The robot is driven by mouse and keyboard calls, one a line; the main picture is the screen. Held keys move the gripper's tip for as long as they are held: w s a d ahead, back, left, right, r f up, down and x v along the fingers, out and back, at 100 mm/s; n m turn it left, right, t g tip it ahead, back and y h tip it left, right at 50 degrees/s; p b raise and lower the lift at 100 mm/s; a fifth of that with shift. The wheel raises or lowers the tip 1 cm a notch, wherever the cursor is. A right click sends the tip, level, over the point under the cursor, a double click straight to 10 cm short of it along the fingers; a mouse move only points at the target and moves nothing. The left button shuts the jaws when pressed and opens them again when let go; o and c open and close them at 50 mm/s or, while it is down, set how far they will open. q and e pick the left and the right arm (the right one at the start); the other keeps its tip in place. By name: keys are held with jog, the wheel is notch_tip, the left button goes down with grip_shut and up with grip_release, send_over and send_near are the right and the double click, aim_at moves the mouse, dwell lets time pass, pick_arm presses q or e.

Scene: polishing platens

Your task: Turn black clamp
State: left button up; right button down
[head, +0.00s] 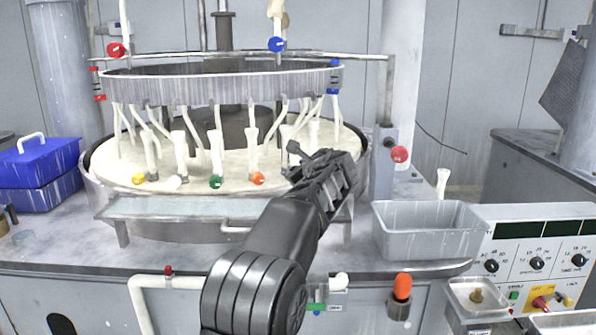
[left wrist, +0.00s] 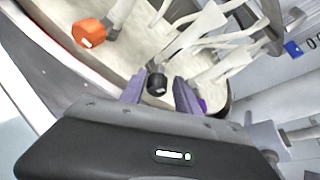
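The black clamp (left wrist: 156,83) is a small dark round knob at the foot of a pale post on the cream platen (head: 120,168). In the left wrist view it sits between the two purple fingers of my left gripper (left wrist: 159,92), which are apart with a gap on each side of it. In the head view my left gripper (head: 308,165) is over the right front of the platen and hides the black clamp. My right gripper is not in view.
An orange clamp (left wrist: 88,33) is left of the black one; it also shows in the head view (head: 258,178). Green (head: 215,182) and yellow (head: 138,178) clamps sit farther left. A grey bin (head: 425,240) stands right.

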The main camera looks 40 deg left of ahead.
pick_arm(q)
jog(key=shift+s+a+f, duration=0.1)
jog(key=shift+s+f, duration=0.05)
jog(key=shift+f, duration=0.15)
